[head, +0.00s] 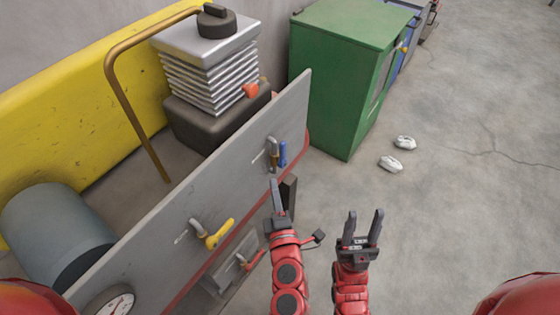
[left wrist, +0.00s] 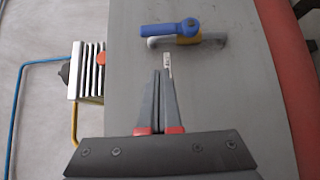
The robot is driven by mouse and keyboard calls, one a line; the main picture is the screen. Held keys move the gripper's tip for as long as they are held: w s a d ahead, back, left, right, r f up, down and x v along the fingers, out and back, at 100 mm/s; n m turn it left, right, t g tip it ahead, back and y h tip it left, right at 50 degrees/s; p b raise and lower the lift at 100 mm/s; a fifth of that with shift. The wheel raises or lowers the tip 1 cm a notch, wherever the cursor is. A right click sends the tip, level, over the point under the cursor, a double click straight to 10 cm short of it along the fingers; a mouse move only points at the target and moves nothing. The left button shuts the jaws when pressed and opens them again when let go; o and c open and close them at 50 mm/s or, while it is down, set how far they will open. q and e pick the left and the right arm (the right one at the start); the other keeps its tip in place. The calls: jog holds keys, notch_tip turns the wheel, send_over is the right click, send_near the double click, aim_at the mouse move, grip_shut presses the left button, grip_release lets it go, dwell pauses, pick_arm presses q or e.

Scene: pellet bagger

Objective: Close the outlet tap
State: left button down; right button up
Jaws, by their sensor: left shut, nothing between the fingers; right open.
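A tap with a blue lever (head: 283,152) sits on the grey panel (head: 170,235). In the left wrist view its blue lever (left wrist: 170,28) lies roughly along the grey pipe, over a yellowish body. A tap with a yellow lever (head: 219,235) is nearer on the panel, and one with a red lever (head: 252,260) is lower down. I cannot tell which is the outlet tap. My left gripper (head: 274,183) is shut and empty, just below the blue-lever tap; its fingertips (left wrist: 163,72) point at it without touching. My right gripper (head: 364,213) is open and empty, to the right.
A green cabinet (head: 340,70) stands beyond the panel. Behind the panel are a finned block (head: 210,75), a bent brown pipe (head: 125,95) and a grey cylinder (head: 55,225). Two white objects (head: 390,164) lie on the floor. The floor at right is clear.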

aim_at(283, 154)
pick_arm(q)
jog(key=shift+w+d+p, duration=0.15)
jog(key=shift+w+d, duration=0.1)
jog(key=shift+w, duration=1.15)
jog(key=shift+w+d+p, duration=0.2)
jog(key=shift+w+d, duration=0.05)
jog(key=shift+w, duration=1.15)
jog(key=shift+w+d+p, duration=0.15)
jog(key=shift+w+d, duration=0.1)
jog(key=shift+w, duration=1.15)
